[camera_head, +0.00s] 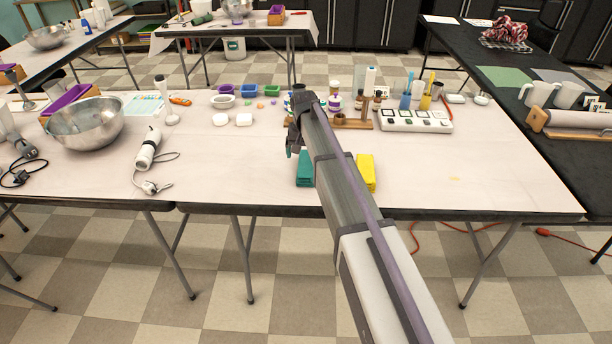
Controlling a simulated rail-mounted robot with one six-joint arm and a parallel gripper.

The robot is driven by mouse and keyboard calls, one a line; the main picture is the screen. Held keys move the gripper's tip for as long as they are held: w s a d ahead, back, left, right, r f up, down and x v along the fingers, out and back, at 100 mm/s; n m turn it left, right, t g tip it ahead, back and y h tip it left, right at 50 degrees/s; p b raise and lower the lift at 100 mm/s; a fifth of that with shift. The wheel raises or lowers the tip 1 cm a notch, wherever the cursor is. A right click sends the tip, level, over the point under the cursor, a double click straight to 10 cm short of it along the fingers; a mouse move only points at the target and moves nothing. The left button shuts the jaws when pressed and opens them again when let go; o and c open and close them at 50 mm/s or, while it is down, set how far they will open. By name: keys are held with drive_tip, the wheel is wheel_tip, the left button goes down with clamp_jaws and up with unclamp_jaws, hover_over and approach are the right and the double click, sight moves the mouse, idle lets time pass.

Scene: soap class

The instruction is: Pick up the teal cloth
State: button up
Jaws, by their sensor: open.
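The teal cloth (305,170) lies folded near the front edge of the white-topped table, just left of my arm. My gripper (291,150) is above the table, over the far end of the teal cloth in the picture, and apart from it as far as I can tell. Its jaws are open, though the fingers are small and partly dark here. A folded yellow cloth (366,173) lies on the other side of my arm. My arm covers the tabletop between the two cloths.
Small white dishes (243,119), a wooden stand (353,123) and a white sample box (416,121) sit behind.

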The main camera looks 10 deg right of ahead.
sight(306, 160)
drive_tip(key=f+b, duration=0.5)
drive_tip(key=shift+d+f, duration=0.15)
drive_tip(key=shift+d, duration=0.15)
drive_tip(key=shift+r, duration=0.2)
drive_tip(key=c, duration=1.1)
